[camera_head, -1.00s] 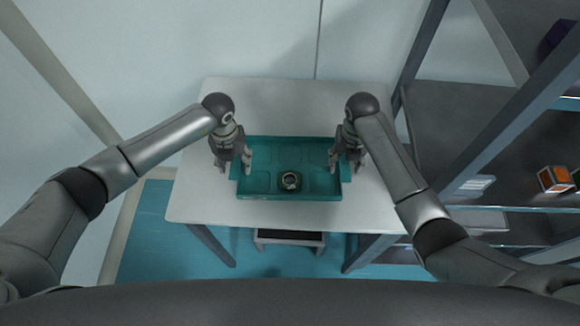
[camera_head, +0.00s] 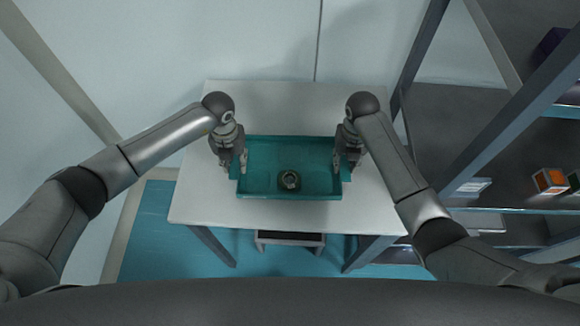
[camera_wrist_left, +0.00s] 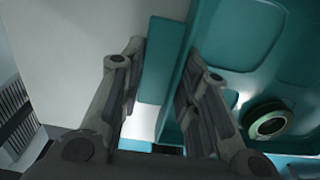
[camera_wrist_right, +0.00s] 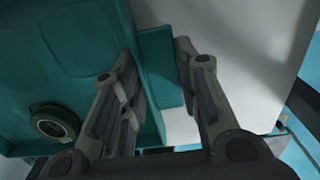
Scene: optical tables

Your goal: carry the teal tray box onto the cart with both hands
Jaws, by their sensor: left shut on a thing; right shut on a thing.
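The teal tray box (camera_head: 265,180) is over the white table in the middle of the head view; whether it touches the tabletop I cannot tell. A small dark ring-shaped part (camera_head: 290,180) sits inside it near the front wall. My left gripper (camera_head: 237,168) is shut on the tray's left side, its fingers on either side of the wall and ledge in the left wrist view (camera_wrist_left: 160,95). My right gripper (camera_head: 343,166) is shut on the right side; the right wrist view (camera_wrist_right: 160,85) shows the same hold. No cart can be made out for certain.
The white table (camera_head: 205,205) has bare surface around the tray. A dark shelf rack (camera_head: 465,165) stands close on the right, with an orange box (camera_head: 549,181) on it. A low step-like object (camera_head: 290,240) is on the teal floor under the table's front edge.

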